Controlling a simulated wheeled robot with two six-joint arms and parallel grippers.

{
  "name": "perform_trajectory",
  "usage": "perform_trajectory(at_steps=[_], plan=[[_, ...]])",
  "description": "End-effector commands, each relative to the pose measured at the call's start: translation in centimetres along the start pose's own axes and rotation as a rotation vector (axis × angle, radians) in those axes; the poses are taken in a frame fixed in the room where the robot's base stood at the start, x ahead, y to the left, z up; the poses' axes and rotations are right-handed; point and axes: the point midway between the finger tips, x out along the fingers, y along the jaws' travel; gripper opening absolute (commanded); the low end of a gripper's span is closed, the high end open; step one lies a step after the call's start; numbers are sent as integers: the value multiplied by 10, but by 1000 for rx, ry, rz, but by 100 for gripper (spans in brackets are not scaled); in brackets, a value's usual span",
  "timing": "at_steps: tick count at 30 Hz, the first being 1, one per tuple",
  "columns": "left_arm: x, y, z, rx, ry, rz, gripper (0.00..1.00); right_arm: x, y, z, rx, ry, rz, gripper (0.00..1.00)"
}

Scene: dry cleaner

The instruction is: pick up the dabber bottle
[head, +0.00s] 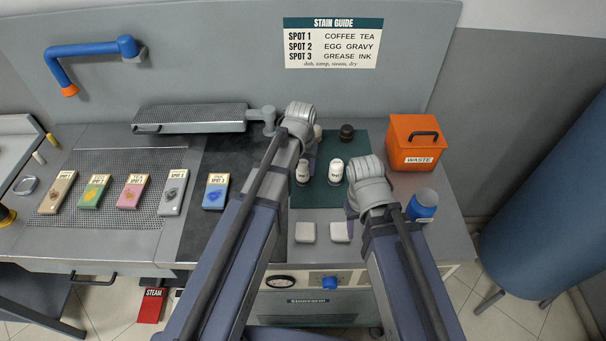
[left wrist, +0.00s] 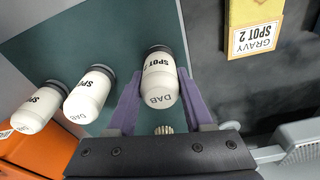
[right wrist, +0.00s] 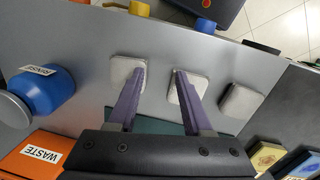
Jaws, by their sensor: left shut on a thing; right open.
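My left gripper (left wrist: 152,100) is shut on a white dabber bottle (left wrist: 160,82) with a dark end and "DAB" and "SPOT" lettering; one finger lies on each side. The held bottle also shows in the head view (head: 303,174), partly behind the gripper. I cannot tell whether it is clear of the green mat (head: 318,196). Two similar bottles stand beside it in the left wrist view, a nearer one (left wrist: 90,94) and a farther one (left wrist: 37,107). My right gripper (right wrist: 157,75) is open and empty above the pale square pads, a left one (right wrist: 122,68) and a middle one (right wrist: 188,85).
An orange waste box (head: 414,145) and a blue container (head: 424,203) stand at the right. A dark round pot (head: 346,132) sits at the mat's back. Several swatch cards, including a blue one (head: 215,192), lie at the left. A bristle brush (left wrist: 163,130) is close to my left gripper.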

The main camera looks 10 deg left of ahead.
Motion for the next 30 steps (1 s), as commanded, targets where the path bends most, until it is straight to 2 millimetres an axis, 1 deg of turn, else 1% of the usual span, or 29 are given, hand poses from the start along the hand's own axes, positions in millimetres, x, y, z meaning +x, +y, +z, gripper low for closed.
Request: perform_trajectory(at_steps=[1, 7, 8, 9, 16, 20, 26, 30], plan=[[0, 0, 0, 0, 0, 0, 27, 0, 0, 0, 0, 0, 0, 50], [0, 0, 0, 0, 0, 0, 4, 0, 0, 0, 0, 0, 0, 50], [0, 0, 0, 0, 0, 0, 1, 0, 0, 0, 0, 0, 0, 50], [0, 0, 0, 0, 0, 0, 0, 0, 0, 0, 0, 0, 0, 50], [0, 0, 0, 0, 0, 0, 0, 0, 0, 0, 0, 0, 0, 50], [-4, 0, 0, 0, 0, 0, 0, -4, 0, 0, 0, 0, 0, 50], [-20, 0, -2, 0, 0, 0, 0, -20, 2, 1, -1, 0, 0, 50], [-40, 0, -5, 0, 0, 0, 0, -40, 4, 2, -1, 0, 0, 50]])
